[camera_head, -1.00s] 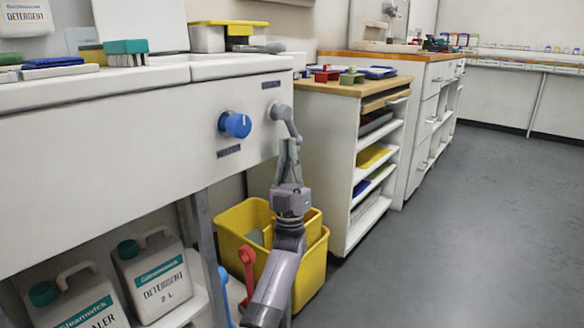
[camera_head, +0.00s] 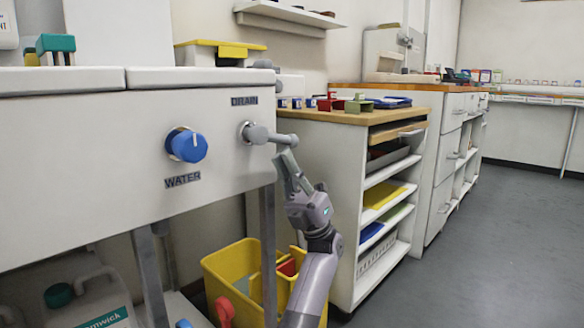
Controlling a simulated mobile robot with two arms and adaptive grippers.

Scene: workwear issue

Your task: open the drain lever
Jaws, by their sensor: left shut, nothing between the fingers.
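The grey drain lever (camera_head: 270,136) sticks out of the white sink front, under the label DRAIN (camera_head: 244,101). It points to the right, almost level, with a slight downward slope. My left gripper (camera_head: 285,162) comes up from below and is shut and empty. Its fingertips are just under the lever's arm, near its outer end. I cannot tell whether they touch it. My right gripper is not in view.
A blue knob (camera_head: 187,145) labelled WATER is left of the lever. A yellow bucket (camera_head: 228,277) stands below, behind my left arm. A shelf unit (camera_head: 345,190) with a wooden top is close on the right. The floor further right is clear.

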